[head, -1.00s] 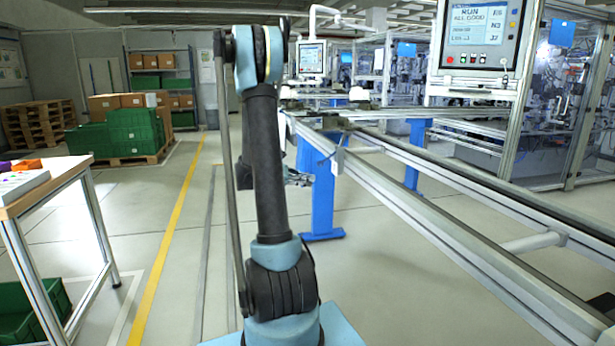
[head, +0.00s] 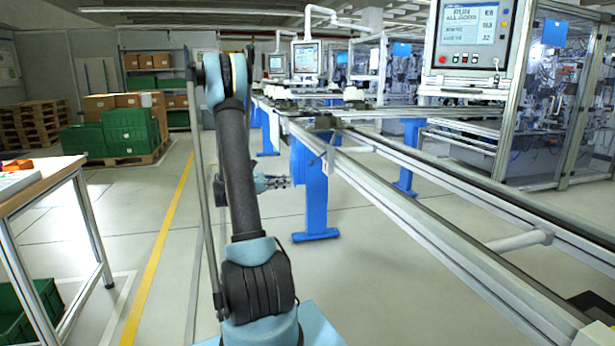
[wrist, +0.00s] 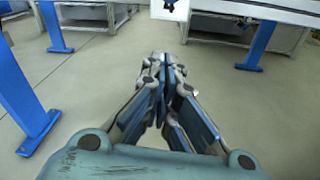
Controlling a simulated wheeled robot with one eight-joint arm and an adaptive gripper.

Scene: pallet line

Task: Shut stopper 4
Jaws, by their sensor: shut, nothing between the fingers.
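My gripper (wrist: 163,75) is shut and empty, its fingertips together in the middle of the wrist view. In the head view my gripper (head: 275,183) shows partly, to the right of my arm and left of a blue conveyor leg. It is below the level of the conveyor rails and apart from them. A small dark block with a pale tag (head: 325,155) sits on the near conveyor rail above that leg. I cannot tell whether it is stopper 4, and no number is readable. In the wrist view a small dark fitting (wrist: 169,5) hangs at the conveyor edge at the top.
The conveyor (head: 430,215) runs along the right on blue legs (head: 314,200). A control screen (head: 474,30) stands above it. A table (head: 45,184) with orange parts is at left. Green crates (head: 128,132) stand behind. The floor around the yellow line is clear.

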